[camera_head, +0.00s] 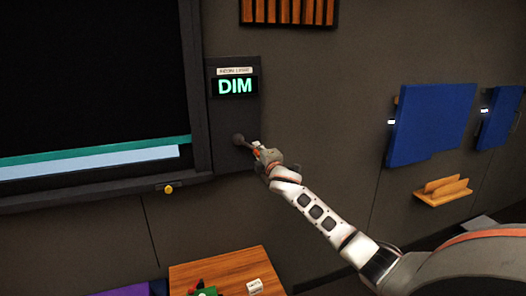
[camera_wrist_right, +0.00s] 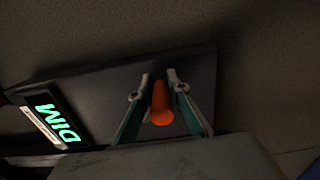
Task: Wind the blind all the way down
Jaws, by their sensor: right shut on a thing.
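The blind (camera_head: 90,75) is a dark sheet covering most of the framed window at the left of the head view. A teal strip (camera_head: 95,156) runs along its lower edge, with a pale blue strip (camera_head: 90,163) showing below. A dark panel (camera_head: 222,115) beside the window carries a lit display reading DIM (camera_head: 236,87). A round crank hub (camera_head: 238,139) is on the panel's lower part. My right gripper (camera_head: 260,151) is at the crank. In the right wrist view, its fingers are shut on an orange crank handle (camera_wrist_right: 160,104). My left gripper is out of view.
A small yellow knob (camera_head: 168,189) sits on the window's lower frame. A wooden table (camera_head: 225,270) with small objects is below. Blue wall panels (camera_head: 430,120) and a wooden shelf (camera_head: 443,191) are at the right. The wall around the crank panel looks clear.

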